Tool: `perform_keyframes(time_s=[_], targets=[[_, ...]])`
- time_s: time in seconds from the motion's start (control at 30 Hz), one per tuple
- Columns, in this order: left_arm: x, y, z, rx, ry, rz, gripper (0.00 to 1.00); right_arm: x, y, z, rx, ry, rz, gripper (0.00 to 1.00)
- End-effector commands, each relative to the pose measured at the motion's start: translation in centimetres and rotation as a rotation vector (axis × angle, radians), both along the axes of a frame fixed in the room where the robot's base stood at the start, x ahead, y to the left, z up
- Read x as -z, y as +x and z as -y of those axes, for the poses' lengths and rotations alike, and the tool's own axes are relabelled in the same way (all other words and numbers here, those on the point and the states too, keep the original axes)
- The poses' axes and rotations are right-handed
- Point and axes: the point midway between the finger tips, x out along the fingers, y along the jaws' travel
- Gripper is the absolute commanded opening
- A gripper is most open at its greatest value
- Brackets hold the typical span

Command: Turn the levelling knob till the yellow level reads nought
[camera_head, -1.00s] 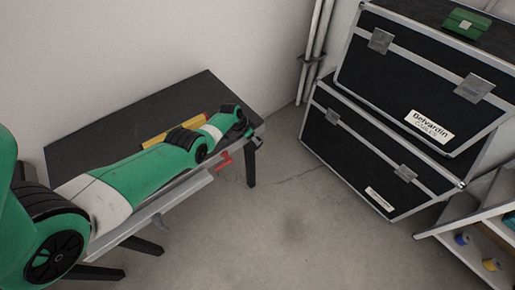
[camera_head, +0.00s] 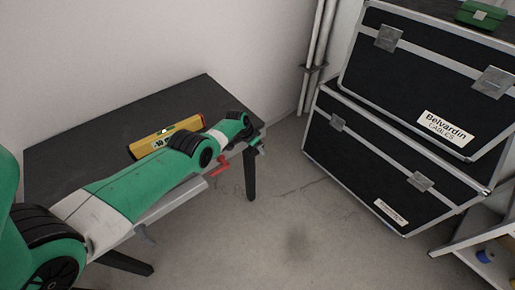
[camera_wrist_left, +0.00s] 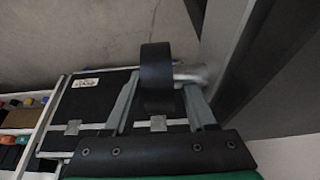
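The yellow level (camera_head: 165,138) lies on the black bench top, partly hidden behind my left arm; its reading is too small to tell. My left gripper (camera_head: 255,142) is at the right end of the bench in the head view. In the left wrist view, a black round knob (camera_wrist_left: 156,62) stands between the grey fingers of the left gripper (camera_wrist_left: 161,80). The fingers are apart, with a gap showing beside the right one; the left fingertip is close to the knob's edge, and contact cannot be told. My right gripper is in neither view.
The black bench (camera_head: 85,135) stands against the wall, with a red handle (camera_head: 219,166) at its front edge. Stacked black cases (camera_head: 385,125) stand at the right, with a green box (camera_head: 482,14) on top. A shelf (camera_head: 480,228) is at lower right. The floor between is clear.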

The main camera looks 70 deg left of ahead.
Motion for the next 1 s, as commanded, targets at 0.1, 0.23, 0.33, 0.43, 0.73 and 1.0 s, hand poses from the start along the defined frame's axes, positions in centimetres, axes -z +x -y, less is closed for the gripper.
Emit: perform_keyframes(time_s=[0.1,0.23,0.33,0.43,0.73,1.0], targets=[[0.0,0.0,0.0,0.000,0.000,0.000,0.32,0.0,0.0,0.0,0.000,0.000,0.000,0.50],[0.0,0.0,0.0,0.000,0.000,0.000,0.09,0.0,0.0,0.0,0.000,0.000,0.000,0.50],[0.0,0.0,0.0,0.000,0.000,0.000,0.00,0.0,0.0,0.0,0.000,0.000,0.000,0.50],[0.0,0.0,0.0,0.000,0.000,0.000,0.00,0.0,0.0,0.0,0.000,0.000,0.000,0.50],[-0.6,-0.2,0.1,-0.001,0.029,0.118,0.00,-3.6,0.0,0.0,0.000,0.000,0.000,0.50],[0.0,-0.2,0.0,-0.002,0.088,0.328,0.00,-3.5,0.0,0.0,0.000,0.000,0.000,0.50]])
